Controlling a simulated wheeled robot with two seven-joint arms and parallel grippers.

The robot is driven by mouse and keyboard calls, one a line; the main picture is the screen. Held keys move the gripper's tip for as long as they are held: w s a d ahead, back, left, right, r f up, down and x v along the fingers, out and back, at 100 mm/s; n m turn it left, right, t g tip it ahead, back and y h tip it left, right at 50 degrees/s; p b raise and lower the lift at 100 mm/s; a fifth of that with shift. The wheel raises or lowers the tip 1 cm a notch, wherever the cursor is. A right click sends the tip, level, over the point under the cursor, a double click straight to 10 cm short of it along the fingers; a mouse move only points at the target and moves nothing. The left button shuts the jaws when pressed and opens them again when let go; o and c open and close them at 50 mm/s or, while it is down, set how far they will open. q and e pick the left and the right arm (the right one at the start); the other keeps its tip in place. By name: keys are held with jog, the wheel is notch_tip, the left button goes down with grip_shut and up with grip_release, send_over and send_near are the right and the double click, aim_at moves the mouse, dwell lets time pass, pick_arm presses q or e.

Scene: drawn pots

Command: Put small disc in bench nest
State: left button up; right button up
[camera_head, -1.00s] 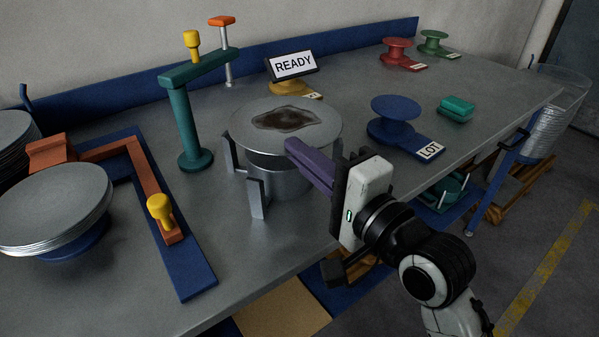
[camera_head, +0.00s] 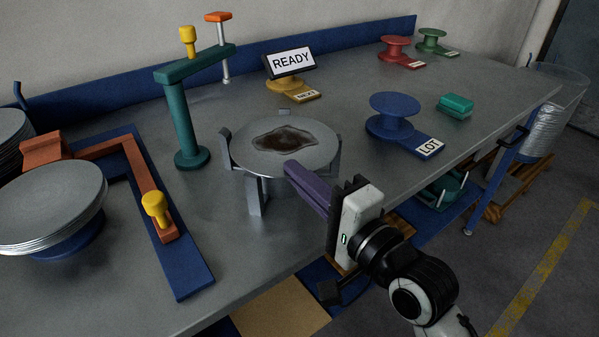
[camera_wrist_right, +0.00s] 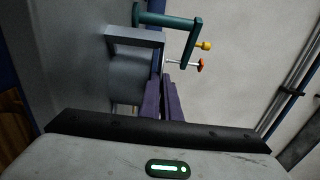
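The small disc (camera_head: 262,152) is a grey round plate with a dark brown patch on top. In the head view it lies level inside the bench nest (camera_head: 256,196), whose grey posts stand around its rim. Whether its underside touches the nest's seat is hidden. My right gripper (camera_head: 292,170) reaches in from the front right, its purple fingers at the disc's front rim, apparently closed on it. In the right wrist view the fingers (camera_wrist_right: 163,97) have only a narrow gap between them, beside a nest post (camera_wrist_right: 133,36). My left gripper is not in view.
A teal post with an arm (camera_head: 186,125) stands behind left. A stack of grey plates (camera_head: 48,200) and a blue board with an orange angle (camera_head: 180,265) are at left. A blue spool stand (camera_head: 394,118) is to the right; a READY sign (camera_head: 290,63) is behind.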

jog(key=o, duration=0.4)
jog(key=shift+r, duration=0.1)
jog(key=v, duration=0.8)
jog(key=p+v, duration=0.1)
jog(key=v, duration=0.3)
jog(key=shift+r, duration=0.3)
